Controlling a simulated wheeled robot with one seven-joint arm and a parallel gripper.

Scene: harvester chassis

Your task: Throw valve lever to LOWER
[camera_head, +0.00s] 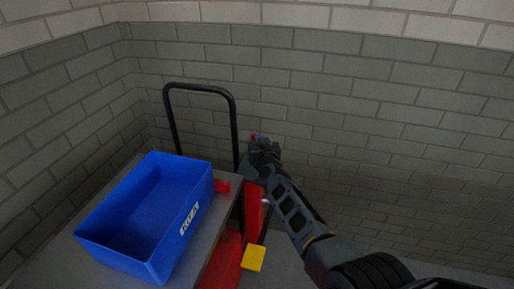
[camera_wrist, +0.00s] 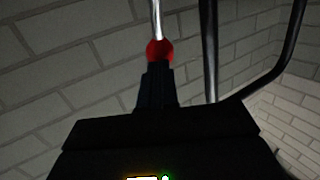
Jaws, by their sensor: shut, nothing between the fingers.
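The valve lever shows in the wrist view as a silver rod with a red ball knob (camera_wrist: 160,51) at its end. My gripper (camera_wrist: 158,78) is shut, its narrow fingertips right below the knob in that view. I cannot tell whether they touch it. In the head view my gripper (camera_head: 259,145) is beside the black hoop frame, with a small red spot, likely the knob (camera_head: 254,135), at its tip. The lever's base and any LOWER marking are hidden or out of view.
A blue crate (camera_head: 105,245) stands on a grey top (camera_head: 60,262) at the left. A black tube hoop (camera_head: 235,125) rises behind it. Red chassis parts (camera_head: 222,265) and a yellow block (camera_head: 254,258) lie below my arm. Grey brick walls (camera_head: 400,130) close off the back.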

